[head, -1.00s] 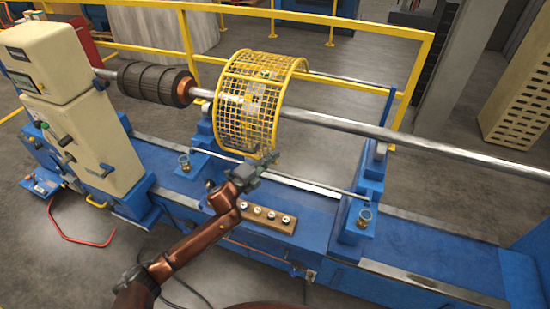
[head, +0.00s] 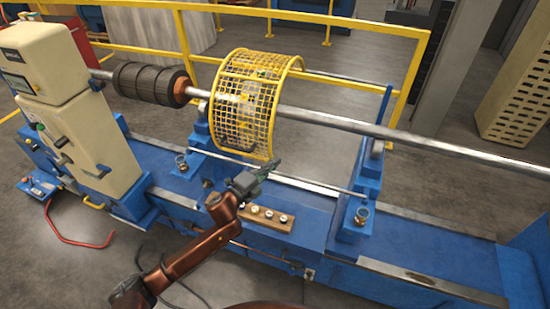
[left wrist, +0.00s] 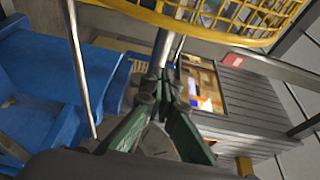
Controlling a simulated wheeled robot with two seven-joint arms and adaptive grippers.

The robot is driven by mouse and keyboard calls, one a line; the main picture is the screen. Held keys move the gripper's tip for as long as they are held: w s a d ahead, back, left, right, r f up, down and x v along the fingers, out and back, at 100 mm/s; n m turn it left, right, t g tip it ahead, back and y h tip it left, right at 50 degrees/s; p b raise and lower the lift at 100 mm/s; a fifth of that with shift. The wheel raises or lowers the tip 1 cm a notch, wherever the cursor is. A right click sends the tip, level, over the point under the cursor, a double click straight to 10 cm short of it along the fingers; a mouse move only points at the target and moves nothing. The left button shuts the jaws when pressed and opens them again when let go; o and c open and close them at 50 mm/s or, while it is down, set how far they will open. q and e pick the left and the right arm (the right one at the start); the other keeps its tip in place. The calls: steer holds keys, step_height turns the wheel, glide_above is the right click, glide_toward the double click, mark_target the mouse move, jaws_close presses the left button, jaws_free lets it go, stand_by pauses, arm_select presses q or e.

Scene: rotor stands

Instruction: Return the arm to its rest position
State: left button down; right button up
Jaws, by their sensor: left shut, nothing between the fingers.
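My left arm comes in from the bottom left of the head view. My left gripper (head: 268,168) is just below and in front of the yellow mesh guard (head: 245,103), above the blue bed of the rotor stand (head: 310,220). Its fingers are shut with nothing between them. In the left wrist view the green fingers of the gripper (left wrist: 158,85) come together, with the yellow guard rim (left wrist: 200,30) beyond them. My right gripper is not in view.
A wooden block with several round knobs (head: 265,217) sits on the bed close to my left arm. A long steel shaft (head: 400,140) crosses above the bed. A cream control cabinet (head: 90,145) stands left. Open floor lies at the lower left.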

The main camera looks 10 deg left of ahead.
arm_select(q)
steer(key=s+a+f+n+g+y+b, duration=0.1)
steer(key=s+a+f+n+g+y, duration=0.5)
steer(key=s+a+f+n, duration=1)
steer(key=s+a+f+n+g+y, duration=0.1)
steer(key=s+f+n+g+y, duration=0.2)
steer(key=s+f, duration=0.75)
steer(key=s+a+f+n+g, duration=0.1)
steer(key=s+f+n+g, duration=0.25)
steer(key=s, duration=1.45)
step_height(320, 180, down, 32)
steer(key=d+g+b, duration=0.1)
steer(key=b, duration=0.5)
steer(key=s+f+b, duration=0.2)
steer(key=s+f, duration=0.8)
steer(key=f, duration=0.2)
steer(key=s+f+g+b, duration=0.1)
steer(key=s+f+b, duration=0.2)
steer(key=s+f, duration=0.7)
step_height(320, 180, down, 3)
steer(key=shift+s+f+h, duration=0.15)
steer(key=shift+s+h, duration=0.15)
steer(key=shift+s, duration=0.1)
